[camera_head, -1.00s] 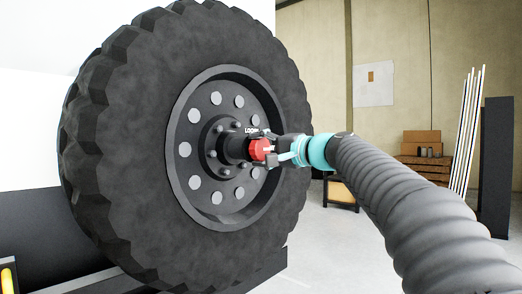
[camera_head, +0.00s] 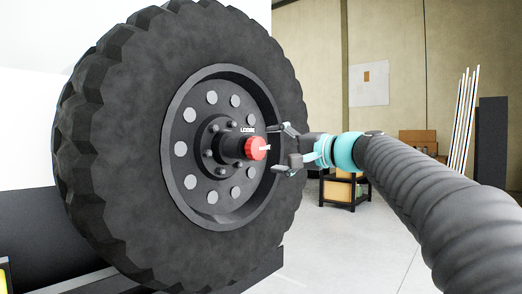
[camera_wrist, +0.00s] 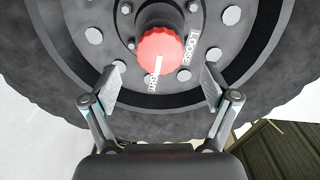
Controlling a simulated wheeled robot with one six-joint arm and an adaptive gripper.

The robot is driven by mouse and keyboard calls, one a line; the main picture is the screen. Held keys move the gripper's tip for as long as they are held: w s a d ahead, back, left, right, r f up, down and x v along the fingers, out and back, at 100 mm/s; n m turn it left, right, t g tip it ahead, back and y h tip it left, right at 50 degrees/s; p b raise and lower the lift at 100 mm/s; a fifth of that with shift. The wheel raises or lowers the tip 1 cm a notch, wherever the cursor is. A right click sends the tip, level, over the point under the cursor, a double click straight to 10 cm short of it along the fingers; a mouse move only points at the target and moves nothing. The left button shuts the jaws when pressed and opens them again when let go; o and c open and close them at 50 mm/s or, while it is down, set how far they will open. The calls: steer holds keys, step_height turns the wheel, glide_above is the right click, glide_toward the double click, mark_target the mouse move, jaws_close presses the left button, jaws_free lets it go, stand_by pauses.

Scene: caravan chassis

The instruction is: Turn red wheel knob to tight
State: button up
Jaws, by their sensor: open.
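The red wheel knob (camera_head: 256,148) sits at the centre of the hub of the big black tyre (camera_head: 120,130). In the wrist view the knob (camera_wrist: 159,51) shows a ribbed edge and a white pointer line. The word LOOSE (camera_wrist: 188,50) stands to the right of the knob there. Another label lies just below the knob, at the end of the pointer line, and is partly legible. My gripper (camera_head: 281,148) is open and empty, to the right of the knob and apart from it. In the wrist view its fingers (camera_wrist: 160,82) are spread wide, below the knob.
The wheel rim (camera_head: 185,190) with several round holes and bolts surrounds the hub. A dark cart (camera_head: 338,190) with boxes stands behind on the right. White poles (camera_head: 463,125) lean near the wall.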

steer(key=shift+v, duration=2.75)
steer(key=shift+w, duration=0.1)
steer(key=s+d+f+g+h, duration=0.2)
steer(key=f+h, duration=0.2)
steer(key=f, duration=0.8)
steer(key=s+d+f+g+h, duration=0.1)
steer(key=s+d+f+h, duration=0.15)
steer(key=f, duration=0.85)
steer(key=s+d+f+n+g+h, duration=0.1)
steer(key=s+f+h, duration=0.3)
steer(key=s+f, duration=0.5)
steer(key=s+d+f+n+g+h, duration=0.1)
steer(key=s+d+f+n+h, duration=0.2)
steer(key=s+f, duration=0.7)
steer(key=shift+s+d+n+h, duration=0.35)
steer(key=shift+s+d+n, duration=0.35)
steer(key=shift+s, duration=2.65)
steer(key=shift+d, duration=0.1)
